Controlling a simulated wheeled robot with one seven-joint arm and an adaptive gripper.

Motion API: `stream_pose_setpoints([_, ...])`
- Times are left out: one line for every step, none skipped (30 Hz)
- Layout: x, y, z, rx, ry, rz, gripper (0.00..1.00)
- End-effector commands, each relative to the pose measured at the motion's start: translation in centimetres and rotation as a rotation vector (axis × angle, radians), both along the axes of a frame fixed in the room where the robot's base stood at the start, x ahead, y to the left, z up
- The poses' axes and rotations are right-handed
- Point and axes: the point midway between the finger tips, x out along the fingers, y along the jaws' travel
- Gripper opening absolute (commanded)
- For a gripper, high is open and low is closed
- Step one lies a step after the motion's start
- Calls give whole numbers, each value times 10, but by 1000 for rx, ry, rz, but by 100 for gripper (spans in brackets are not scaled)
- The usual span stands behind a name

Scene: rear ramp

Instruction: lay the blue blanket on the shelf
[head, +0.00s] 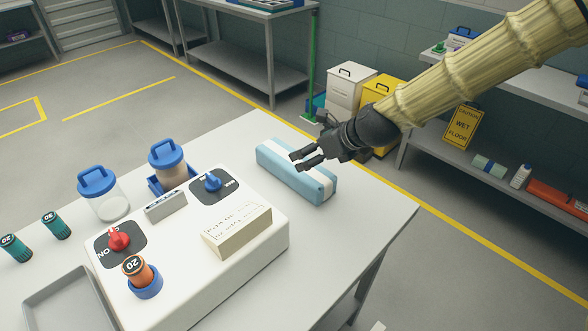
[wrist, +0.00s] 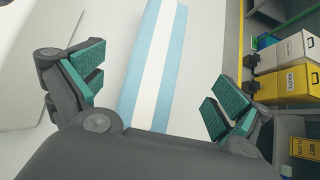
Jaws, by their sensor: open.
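The blue blanket (head: 316,188) is a folded, light blue block with a white stripe. It lies on the right part of the grey table (head: 385,212). In the wrist view the blanket (wrist: 150,62) runs lengthwise between the fingers. My gripper (head: 298,160) is open and empty over the blanket; I cannot tell the exact gap. In the wrist view the gripper's fingers (wrist: 156,92) are spread on either side, apart from the blanket. A bench at the right has a lower shelf (head: 500,192) holding several items. Which shelf the task means is not clear.
A white control box (head: 195,262) with knobs and a notepad (head: 237,231) stands left of the blanket. Blue-lidded jars (head: 103,195) stand behind it. White and yellow bins (head: 347,88) and a wet-floor sign (head: 463,126) are beyond the table. The table's right corner is clear.

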Motion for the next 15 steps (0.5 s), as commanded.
stream_pose_setpoints([2, 3, -3, -1, 2, 1, 100])
stream_pose_setpoints([4, 5, -6, -2, 3, 2, 100])
stream_pose_setpoints([6, 7, -9, -1, 1, 3, 100])
stream_pose_setpoints([8, 9, -11, -1, 1, 3, 100])
stream_pose_setpoints([9, 11, -14, 0, 1, 2, 100])
stream_pose_setpoints([12, 13, -17, 0, 2, 1, 100])
stream_pose_setpoints([13, 15, -19, 0, 2, 3, 100])
stream_pose_setpoints([15, 17, -21, -1, 0, 4, 100])
stream_pose_setpoints([17, 19, -25, -2, 1, 4, 100])
stream_pose_setpoints([18, 20, -26, -1, 1, 3, 100])
stream_pose_setpoints([20, 21, -28, -1, 1, 3, 100])
stream_pose_setpoints([21, 22, -30, 0, 1, 2, 100])
stream_pose_setpoints([22, 23, -31, 0, 1, 2, 100])
stream_pose_setpoints([22, 24, -32, -1, 1, 3, 100])
stream_pose_setpoints([23, 24, -33, -1, 1, 3, 100])
